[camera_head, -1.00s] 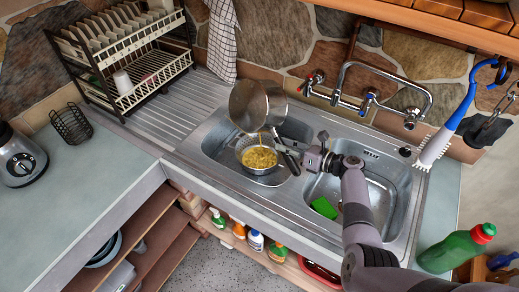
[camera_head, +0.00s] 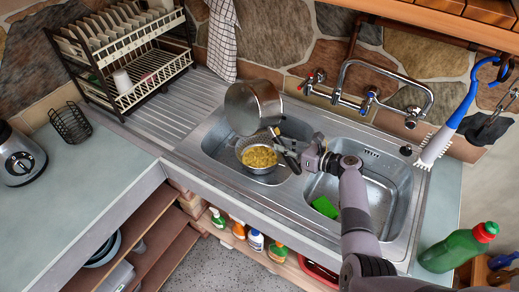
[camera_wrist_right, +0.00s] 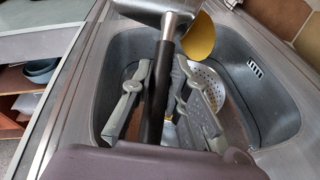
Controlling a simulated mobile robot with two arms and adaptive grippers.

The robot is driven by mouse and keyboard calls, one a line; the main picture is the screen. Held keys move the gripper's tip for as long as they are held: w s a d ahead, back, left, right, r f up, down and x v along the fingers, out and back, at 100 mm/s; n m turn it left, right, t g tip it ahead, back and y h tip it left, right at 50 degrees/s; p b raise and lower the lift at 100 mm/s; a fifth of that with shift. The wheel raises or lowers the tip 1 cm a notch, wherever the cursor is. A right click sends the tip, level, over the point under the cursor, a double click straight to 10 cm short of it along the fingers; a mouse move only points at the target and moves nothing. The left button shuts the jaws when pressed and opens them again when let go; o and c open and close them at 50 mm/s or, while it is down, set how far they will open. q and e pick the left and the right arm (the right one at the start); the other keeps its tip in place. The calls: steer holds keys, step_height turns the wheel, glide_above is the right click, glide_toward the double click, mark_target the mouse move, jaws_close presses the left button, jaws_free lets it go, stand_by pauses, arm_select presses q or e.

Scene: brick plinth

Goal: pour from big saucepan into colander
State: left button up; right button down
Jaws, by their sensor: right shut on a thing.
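The big saucepan (camera_head: 253,106), shiny metal, is tilted in the air over the left sink basin, just above the colander. My right gripper (camera_head: 291,157) is shut on its black handle (camera_wrist_right: 155,95), with one finger on each side of it in the wrist view. The saucepan's metal body (camera_wrist_right: 160,8) is cut off at the top there, with a yellow surface at its mouth. The colander (camera_head: 241,151) sits in the left basin and holds yellow food (camera_head: 260,157). Its perforated wall (camera_wrist_right: 212,80) shows behind the right finger. My left gripper is out of view.
The right basin (camera_head: 380,190) holds a green sponge (camera_head: 325,207). A tap (camera_head: 385,66) stands behind the basins. A dish rack (camera_head: 128,55) stands at the left back. The left counter's middle (camera_head: 105,170) is clear.

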steer(key=shift+a+f+n+b, duration=0.15)
steer(key=shift+f+n+b, duration=0.05)
steer(key=shift+n+b, duration=0.3)
steer(key=n+b, duration=0.1)
steer(key=n+h+b, duration=0.2)
steer(key=b, duration=0.1)
steer(key=shift+s+a+f+t, duration=0.25)
steer(key=shift+a+f+t, duration=0.1)
steer(key=shift+f+t, duration=0.05)
steer(key=s+a+r+n+t+h, duration=0.2)
steer(key=s+a+n+t, duration=0.3)
steer(key=n, duration=0.7)
steer(key=shift+s+a+r+h, duration=0.15)
steer(key=shift+a+r+h, duration=0.15)
steer(key=shift+a+h, duration=0.65)
